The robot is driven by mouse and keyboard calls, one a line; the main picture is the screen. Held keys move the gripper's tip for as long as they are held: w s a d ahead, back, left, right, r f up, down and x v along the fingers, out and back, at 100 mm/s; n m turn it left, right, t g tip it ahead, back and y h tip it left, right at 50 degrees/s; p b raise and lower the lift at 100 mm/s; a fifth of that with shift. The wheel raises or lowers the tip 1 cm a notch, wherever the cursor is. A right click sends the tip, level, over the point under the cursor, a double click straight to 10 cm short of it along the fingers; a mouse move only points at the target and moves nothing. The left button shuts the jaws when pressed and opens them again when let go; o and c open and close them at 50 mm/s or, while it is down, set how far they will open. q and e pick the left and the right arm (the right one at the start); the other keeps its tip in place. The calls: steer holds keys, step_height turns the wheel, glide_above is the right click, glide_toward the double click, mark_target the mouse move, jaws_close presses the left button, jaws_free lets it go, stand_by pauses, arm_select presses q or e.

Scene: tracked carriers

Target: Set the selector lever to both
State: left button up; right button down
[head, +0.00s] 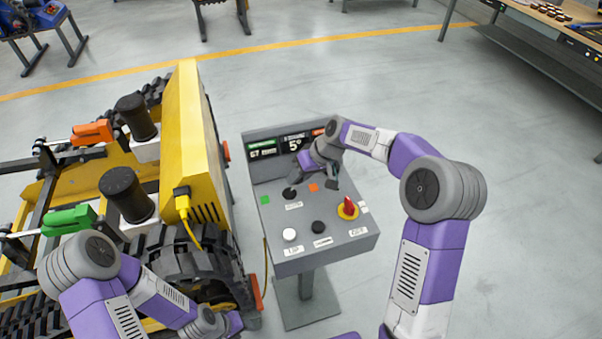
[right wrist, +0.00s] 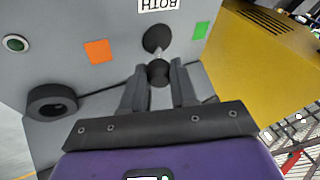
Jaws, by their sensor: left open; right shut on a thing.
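The selector lever (right wrist: 160,72) has a dark round knob and a dark round base on the grey control panel (head: 270,223). A green mark (right wrist: 200,30) and an orange mark (right wrist: 97,51) flank it, and the label BOTH (right wrist: 157,5) is beside its base. The lever leans clearly toward neither coloured mark; its exact tilt is hard to tell. My right gripper (head: 294,180) is shut on the lever knob, with a finger on each side. My left gripper (head: 234,323) is low beside the yellow machine, away from the panel; its fingers are hardly visible.
The panel also has a red knob on yellow (head: 348,207), a white button (head: 289,235), a black button (head: 318,228) and a display (head: 295,143). The yellow tracked machine (head: 185,130) stands close on the left. The floor right of the panel is clear except for my right arm.

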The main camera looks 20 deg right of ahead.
steer(key=a+h+p, duration=0.1)
steer(key=a+r+h+p, duration=0.1)
steer(key=shift+h+p, duration=0.3)
steer(key=shift+p, duration=0.1)
steer(key=shift+a+f+n+h+p, duration=0.15)
steer(key=shift+a+h+p, duration=0.15)
steer(key=shift+h, duration=0.2)
steer(key=shift+a+r+n+h+p, duration=0.1)
steer(key=shift+a+n+h+p, duration=0.15)
steer(key=shift+h, duration=0.25)
steer(key=shift+f, duration=0.1)
steer(key=c, duration=0.9)
jaws_free()
steer(key=p+v, duration=0.1)
steer(key=v, duration=0.6)
steer(key=shift+s+r, duration=0.1)
steer(key=shift+r, duration=0.2)
